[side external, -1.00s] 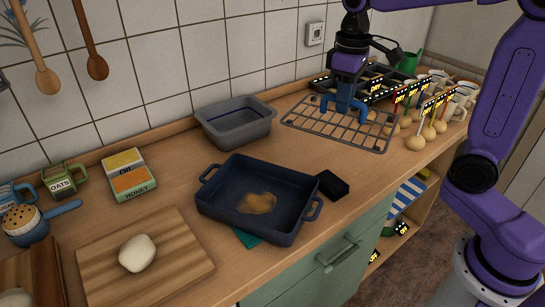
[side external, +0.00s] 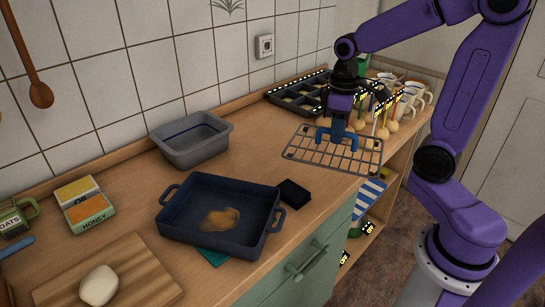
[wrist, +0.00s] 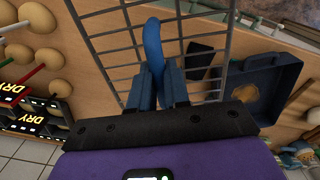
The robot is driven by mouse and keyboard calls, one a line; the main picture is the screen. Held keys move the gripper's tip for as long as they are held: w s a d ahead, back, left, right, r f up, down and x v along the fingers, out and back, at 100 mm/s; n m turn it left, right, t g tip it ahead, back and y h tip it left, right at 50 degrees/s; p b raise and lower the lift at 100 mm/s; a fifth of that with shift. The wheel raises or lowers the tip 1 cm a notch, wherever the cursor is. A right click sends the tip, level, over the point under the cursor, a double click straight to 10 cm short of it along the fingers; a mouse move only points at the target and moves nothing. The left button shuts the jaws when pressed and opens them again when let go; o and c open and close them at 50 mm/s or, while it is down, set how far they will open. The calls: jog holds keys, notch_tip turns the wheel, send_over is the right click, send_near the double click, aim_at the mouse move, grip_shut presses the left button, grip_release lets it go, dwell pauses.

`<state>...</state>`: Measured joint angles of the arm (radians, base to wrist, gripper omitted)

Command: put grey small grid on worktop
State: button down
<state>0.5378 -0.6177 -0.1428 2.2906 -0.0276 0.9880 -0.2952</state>
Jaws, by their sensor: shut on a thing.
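The grey small grid (side external: 308,146) is a wire rack near the right end of the wooden worktop (side external: 268,145). In the wrist view, the grid's bars (wrist: 106,42) spread out on both sides of my gripper (wrist: 157,88). The fingers partly hide the gripped bars.
A blue pan (side external: 178,217), a black block (side external: 294,193) and a grey bin (side external: 190,148) stand left of the grid. A black compartment tray (side external: 300,94) is behind it. Onions (side external: 391,127), signs and mugs (side external: 408,98) crowd the right. Bare wood lies between bin and grid.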

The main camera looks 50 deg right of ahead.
aim_at(304, 129)
jog(key=w+f, duration=0.1)
jog(key=w, duration=0.1)
jog(key=w+f, duration=0.1)
jog(key=w, duration=0.1)
jog(key=w+d+f, duration=0.1)
jog(key=w, duration=0.1)
jog(key=shift+w+d, duration=0.1)
jog(key=shift+w, duration=0.3)
jog(key=w+f, duration=0.4)
jog(key=f, duration=0.1)
jog(key=shift+w+d+f, duration=0.2)
jog(key=shift+w+d, duration=0.15)
jog(key=shift+w, duration=0.05)
jog(key=shift+w+f, duration=0.3)
jog(key=shift+f, duration=1.65)
jog(key=shift+f, duration=0.15)
jog(key=c, duration=1.1)
grip_release()
